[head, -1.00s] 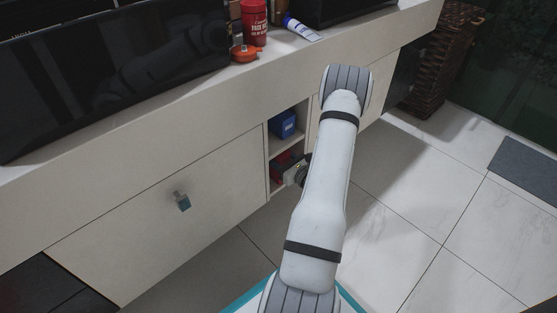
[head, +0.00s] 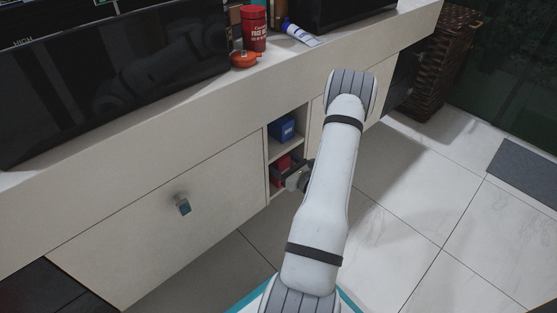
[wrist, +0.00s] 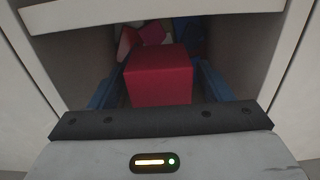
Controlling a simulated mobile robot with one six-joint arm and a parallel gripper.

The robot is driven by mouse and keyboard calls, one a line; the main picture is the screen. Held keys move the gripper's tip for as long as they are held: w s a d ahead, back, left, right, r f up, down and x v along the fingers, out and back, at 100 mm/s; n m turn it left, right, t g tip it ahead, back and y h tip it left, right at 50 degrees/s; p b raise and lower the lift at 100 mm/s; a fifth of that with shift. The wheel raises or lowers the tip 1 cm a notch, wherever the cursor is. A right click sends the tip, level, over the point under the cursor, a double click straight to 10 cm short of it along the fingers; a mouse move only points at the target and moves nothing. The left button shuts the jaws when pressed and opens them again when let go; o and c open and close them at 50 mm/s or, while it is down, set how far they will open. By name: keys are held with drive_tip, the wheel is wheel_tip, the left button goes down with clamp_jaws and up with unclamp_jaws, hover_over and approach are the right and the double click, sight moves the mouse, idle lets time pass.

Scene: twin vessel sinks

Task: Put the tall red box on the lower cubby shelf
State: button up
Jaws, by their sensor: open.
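The red box (wrist: 158,78) stands inside the lower cubby (wrist: 262,50), in the middle of the wrist view. Its top and near face show. In the head view a bit of red (head: 283,163) shows in the lower cubby, partly covered by my gripper (head: 297,177). In the wrist view my gripper (wrist: 160,85) is open, with one blue finger on each side of the box. I see narrow gaps beside the box, but cannot tell whether either finger touches it. The box's base is hidden behind my gripper body.
Other red, pink and blue items (wrist: 150,32) lie deeper in the cubby. A blue box (head: 283,127) sits on the upper cubby shelf. Cabinet walls are close on both sides of my gripper. The tiled floor (head: 420,190) to the right is clear.

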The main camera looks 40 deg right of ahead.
drive_tip(key=s+p, duration=0.3)
drive_tip(key=s, duration=0.7)
drive_tip(key=shift+s+d+p, duration=0.3)
drive_tip(key=shift+s+d, duration=0.05)
drive_tip(key=shift+d, duration=0.05)
drive_tip(key=shift+s, duration=0.1)
